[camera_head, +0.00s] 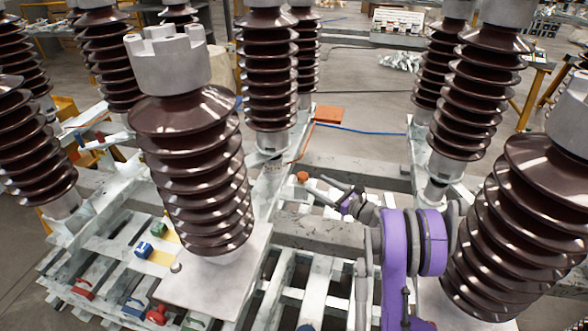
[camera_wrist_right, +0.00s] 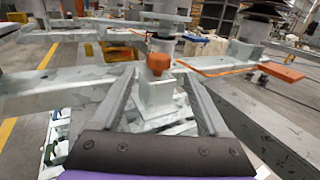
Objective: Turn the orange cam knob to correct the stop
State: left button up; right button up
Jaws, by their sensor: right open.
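The orange cam knob (camera_head: 302,176) is a small orange block at the middle of the head view, on the pale steel frame between the insulator columns. In the right wrist view the knob (camera_wrist_right: 158,63) sits on top of a grey block-shaped mount (camera_wrist_right: 157,95). My right gripper (camera_head: 314,186) reaches in from the lower right and points at the knob. In the wrist view its two fingers (camera_wrist_right: 158,80) are spread wide, with the knob ahead between their tips. I see no contact with the knob. My left gripper is not in view.
Tall brown ribbed insulators (camera_head: 200,165) stand close on both sides of my right arm. A flat orange piece (camera_head: 329,114) with an orange cable lies beyond the knob; it also shows in the wrist view (camera_wrist_right: 281,72). Small coloured parts (camera_head: 144,250) lie at the lower left.

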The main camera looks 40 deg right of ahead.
aim_at(300, 173)
jog(key=w, duration=0.3)
jog(key=w+a, duration=0.1)
jog(key=w, duration=0.3)
jog(key=w+a, duration=0.1)
jog(key=w, duration=0.2)
jog(key=shift+w+a+r, duration=0.1)
jog(key=shift+w+a, duration=0.05)
jog(key=shift+w, duration=0.05)
grip_shut()
jog(key=shift+d+m+h, duration=0.15)
jog(key=shift+m+h, duration=0.55)
jog(key=shift+h, duration=0.3)
jog(key=shift+d+m+h, duration=0.15)
jog(key=shift+m+h, duration=0.55)
jog(key=shift+h, duration=0.3)
jog(key=shift+d+m+h, duration=0.15)
jog(key=shift+m+h, duration=0.15)
grip_release()
